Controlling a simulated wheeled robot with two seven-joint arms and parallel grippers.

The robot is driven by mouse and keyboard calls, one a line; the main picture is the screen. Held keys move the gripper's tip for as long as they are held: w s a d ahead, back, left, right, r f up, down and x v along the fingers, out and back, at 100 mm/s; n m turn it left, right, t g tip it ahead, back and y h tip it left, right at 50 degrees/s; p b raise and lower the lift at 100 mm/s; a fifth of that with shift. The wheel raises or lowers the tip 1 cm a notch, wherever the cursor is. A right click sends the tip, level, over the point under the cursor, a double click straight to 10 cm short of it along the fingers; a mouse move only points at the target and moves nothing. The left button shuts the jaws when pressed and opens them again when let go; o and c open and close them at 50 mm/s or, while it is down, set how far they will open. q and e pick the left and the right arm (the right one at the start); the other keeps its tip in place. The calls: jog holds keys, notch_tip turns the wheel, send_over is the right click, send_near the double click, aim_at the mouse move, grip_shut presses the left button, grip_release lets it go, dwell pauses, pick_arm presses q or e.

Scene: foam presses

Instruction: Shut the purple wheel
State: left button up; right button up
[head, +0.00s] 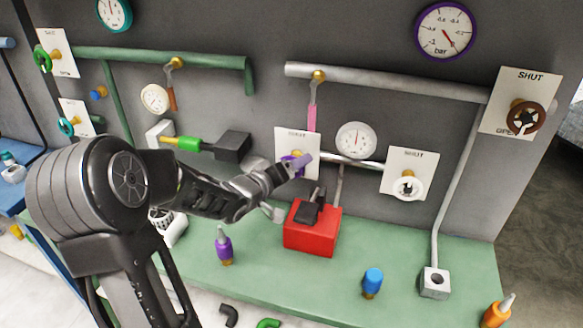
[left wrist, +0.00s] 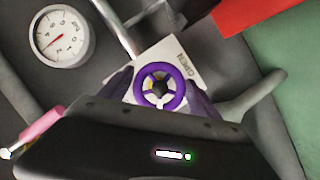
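The purple wheel (left wrist: 160,86) is a small ring handwheel on a white label plate (head: 290,136) on the grey panel. In the head view it is mostly hidden behind my left gripper (head: 291,168), which reaches it from the left. In the left wrist view the wheel lies between the two purplish fingers, one on each side. The fingers look spread, with no clear contact on the rim. The word OPEN shows on the plate beside the wheel. My right gripper is not in view.
A pink-handled lever (head: 312,118) hangs above the plate, and a round gauge (head: 356,140) is to its right. A red box (head: 312,238) with a black top stands just below. A white wheel (head: 407,187) and a brown wheel (head: 525,117) are farther right. Bottles stand on the green bench.

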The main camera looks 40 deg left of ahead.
pick_arm(q)
jog(key=c, duration=1)
jog(key=shift+f+m+y+b, duration=0.2)
jog(key=shift+m+y+b, duration=0.3)
jog(key=shift+b, duration=0.75)
jog(key=m+g+y+b, duration=0.1)
jog(key=b, duration=0.6)
jog(key=f+m+y+b, duration=0.1)
jog(key=m+b, duration=0.1)
jog(key=b, duration=0.5)
jog(key=shift+a+f+m+g+b, duration=0.1)
jog(key=shift+m+g+b, duration=0.2)
jog(key=shift+g, duration=0.1)
jog(key=r+m+y+b, duration=0.1)
jog(key=m+b, duration=0.1)
jog(key=b, duration=0.7)
jog(key=shift+y, duration=0.3)
jog(key=shift+r+m+g+b, duration=0.15)
jog(key=shift+m+g+b, duration=0.15)
jog(key=shift+m+b, duration=0.3)
jog(key=shift+r, duration=0.1)
